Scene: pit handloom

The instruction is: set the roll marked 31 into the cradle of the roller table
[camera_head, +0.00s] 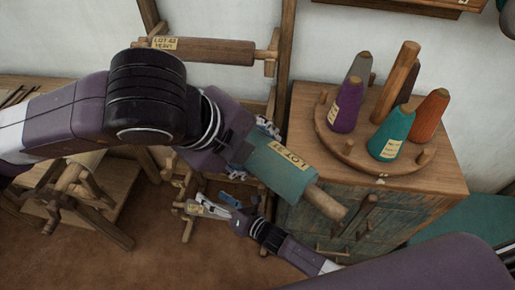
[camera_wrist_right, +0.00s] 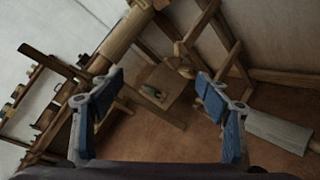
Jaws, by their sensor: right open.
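A teal roll (camera_head: 277,173) with bare wooden ends hangs tilted in the middle of the head view. Its label starts with LOT, but I cannot read the number surely. My left gripper (camera_head: 252,150) has its fingers on either side of the roll's upper left end and appears shut on it. My right gripper (camera_head: 215,206) is open and empty, below and left of the roll; its blue-padded fingers also show in the right wrist view (camera_wrist_right: 162,88). Wooden stand parts (camera_head: 187,229) show beside the right gripper; I cannot tell whether they are the roller table's cradle.
A brown labelled roll (camera_head: 215,51) lies across the wooden frame at the back. A cabinet (camera_head: 430,181) at right carries a round peg board with several coloured cones, including a teal cone (camera_head: 390,135). A low wooden table (camera_head: 112,190) with a pegged stand is at left.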

